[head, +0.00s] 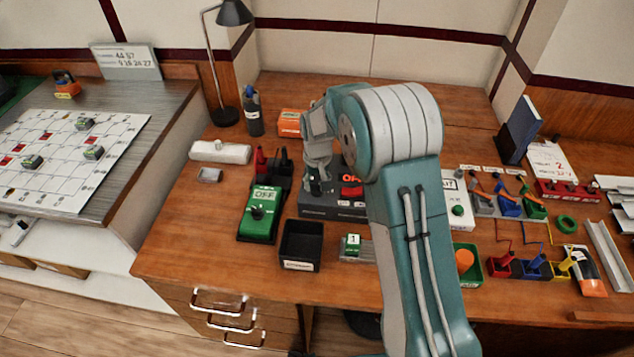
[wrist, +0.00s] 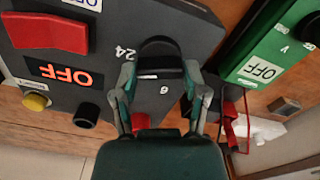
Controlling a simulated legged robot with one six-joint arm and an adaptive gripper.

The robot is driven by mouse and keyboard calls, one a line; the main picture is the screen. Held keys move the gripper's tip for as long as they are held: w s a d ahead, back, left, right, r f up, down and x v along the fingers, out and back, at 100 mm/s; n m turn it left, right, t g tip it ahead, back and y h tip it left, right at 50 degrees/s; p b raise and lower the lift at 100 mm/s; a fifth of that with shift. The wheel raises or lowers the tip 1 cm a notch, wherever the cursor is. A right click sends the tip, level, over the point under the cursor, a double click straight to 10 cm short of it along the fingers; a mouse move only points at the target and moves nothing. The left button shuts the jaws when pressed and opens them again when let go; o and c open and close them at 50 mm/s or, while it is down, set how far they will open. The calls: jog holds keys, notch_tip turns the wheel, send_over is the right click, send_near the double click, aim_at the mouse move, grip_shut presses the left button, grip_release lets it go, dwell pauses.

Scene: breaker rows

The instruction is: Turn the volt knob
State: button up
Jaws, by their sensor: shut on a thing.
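A dark grey supply box (wrist: 190,18) fills the upper left of the wrist view; in the head view (head: 330,208) it stands on the desk behind a black tray. Its round black knob (wrist: 160,48) has the marks 24 and 6 beside it, and I take it as the volt knob. My gripper (wrist: 160,75) is shut on this knob, one finger on each side. In the head view my gripper (head: 318,178) points down over the box's left part and hides the knob. The box's display (wrist: 65,72) reads OFF, beside a red switch (wrist: 45,33).
A green meter (head: 262,213) reading OFF stands close on the left, with red and black pieces behind it. The black tray (head: 300,245) and a small block marked 1 (head: 353,244) are in front. Coloured switches (head: 508,208) stand to the right.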

aim_at(317, 184)
jog(key=shift+s+f+m, duration=0.15)
jog(key=shift+f+m, duration=0.05)
jog(key=shift+m, duration=0.5)
jog(key=o, duration=1.1)
jog(key=shift+o, duration=0.2)
jog(key=shift+r, duration=0.1)
notch_tip(317, 184, up, 12)
